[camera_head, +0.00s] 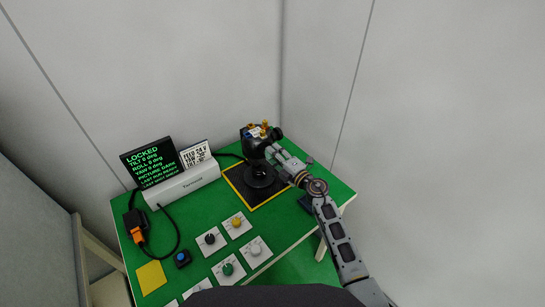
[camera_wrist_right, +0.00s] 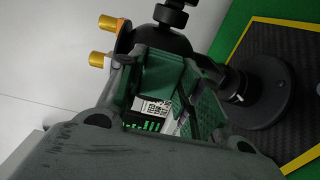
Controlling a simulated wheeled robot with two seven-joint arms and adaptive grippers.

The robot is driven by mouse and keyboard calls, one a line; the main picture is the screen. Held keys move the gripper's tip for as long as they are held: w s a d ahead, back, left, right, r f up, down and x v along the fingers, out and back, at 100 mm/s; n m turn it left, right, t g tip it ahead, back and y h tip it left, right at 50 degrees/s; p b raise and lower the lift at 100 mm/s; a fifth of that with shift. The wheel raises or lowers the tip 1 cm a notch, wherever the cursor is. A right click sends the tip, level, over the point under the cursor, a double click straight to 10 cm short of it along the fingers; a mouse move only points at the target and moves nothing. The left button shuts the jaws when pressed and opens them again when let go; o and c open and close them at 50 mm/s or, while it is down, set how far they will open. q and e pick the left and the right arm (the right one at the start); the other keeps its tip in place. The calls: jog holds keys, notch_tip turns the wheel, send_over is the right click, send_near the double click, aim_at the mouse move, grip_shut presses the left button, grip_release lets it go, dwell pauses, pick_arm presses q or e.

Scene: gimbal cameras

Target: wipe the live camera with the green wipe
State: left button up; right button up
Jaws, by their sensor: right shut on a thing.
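The black camera (camera_head: 257,140) with brass-coloured fittings stands on a round-based mount on the dark square pad at the back right of the green table. My right gripper (camera_head: 273,153) is close beside it, at its front right. In the right wrist view, dark green material, which looks like the green wipe (camera_wrist_right: 160,75), shows between the fingers of the right gripper (camera_wrist_right: 170,95). It is close to the camera's dark body (camera_wrist_right: 155,38); I cannot tell whether they touch. I see no loose green wipe on the table. My left gripper is not in view.
The terminal (camera_head: 182,183) with its dark text screen (camera_head: 152,162) and a white card (camera_head: 195,154) stands at the back left. Several knob plates (camera_head: 228,269) are in front. A yellow square (camera_head: 151,277) and a blue button (camera_head: 182,258) are at the left front, near a cable.

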jog(key=shift+w+d, duration=0.35)
jog(key=shift+d, duration=0.05)
jog(key=shift+r, duration=0.1)
dwell(0.3)
jog(key=shift+s+a+p, duration=0.1)
jog(key=shift+p, duration=0.2)
jog(key=shift+s+a+p, duration=0.4)
jog(key=shift+s+a, duration=0.3)
jog(key=shift+a, duration=0.35)
jog(key=shift+s+a, duration=0.1)
jog(key=shift+a, duration=0.1)
jog(key=shift+s+a+p, duration=0.5)
jog(key=shift+s+a, duration=0.3)
jog(key=shift+a, duration=0.2)
